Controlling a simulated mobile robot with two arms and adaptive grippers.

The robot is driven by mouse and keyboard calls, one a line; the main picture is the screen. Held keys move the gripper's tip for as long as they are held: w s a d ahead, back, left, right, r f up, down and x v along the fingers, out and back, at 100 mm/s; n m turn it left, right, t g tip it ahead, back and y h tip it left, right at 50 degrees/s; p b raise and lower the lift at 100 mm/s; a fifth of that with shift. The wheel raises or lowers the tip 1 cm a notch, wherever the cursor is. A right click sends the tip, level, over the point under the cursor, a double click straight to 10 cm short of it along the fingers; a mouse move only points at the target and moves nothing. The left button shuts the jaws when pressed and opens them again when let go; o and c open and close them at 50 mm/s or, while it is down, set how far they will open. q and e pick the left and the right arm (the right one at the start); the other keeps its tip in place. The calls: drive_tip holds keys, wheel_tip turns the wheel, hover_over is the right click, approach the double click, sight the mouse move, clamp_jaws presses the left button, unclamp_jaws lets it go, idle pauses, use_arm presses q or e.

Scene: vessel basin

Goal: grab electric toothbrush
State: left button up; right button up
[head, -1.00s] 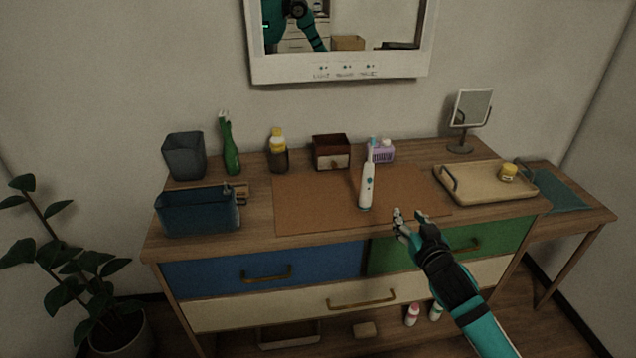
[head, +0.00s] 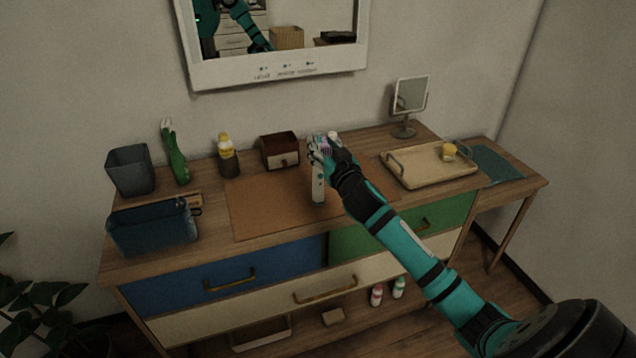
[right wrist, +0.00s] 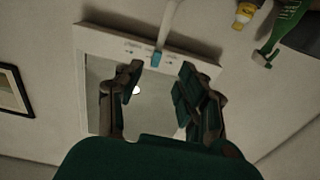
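The white electric toothbrush (head: 318,188) stands upright on the brown mat (head: 262,207) on the dresser. My right gripper (head: 319,150) is at its upper part in the head view and hides its top. In the right wrist view, the toothbrush's thin neck and teal head (right wrist: 160,48) show in line with the gap between my two spread fingers (right wrist: 157,82). The fingers are apart and I see no contact with the brush. My left gripper is not in view.
A small brown drawer box (head: 280,151) and a yellow-capped bottle (head: 227,155) stand behind the mat. A wooden tray (head: 432,177) and a small mirror (head: 410,97) are at the right. A blue bin (head: 152,230) is at the left. The mat's left part is clear.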

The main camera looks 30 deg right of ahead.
sight(320, 137)
drive_tip(key=x, duration=0.2)
drive_tip(key=p+x, duration=0.1)
drive_tip(key=x, duration=0.1)
drive_tip(key=shift+w+d+p, duration=0.3)
drive_tip(key=shift+d, duration=0.15)
drive_tip(key=shift+w+f, duration=0.1)
drive_tip(key=shift+w, duration=0.25)
drive_tip(key=shift+s, duration=0.1)
drive_tip(key=shift+c, duration=0.3)
clamp_jaws()
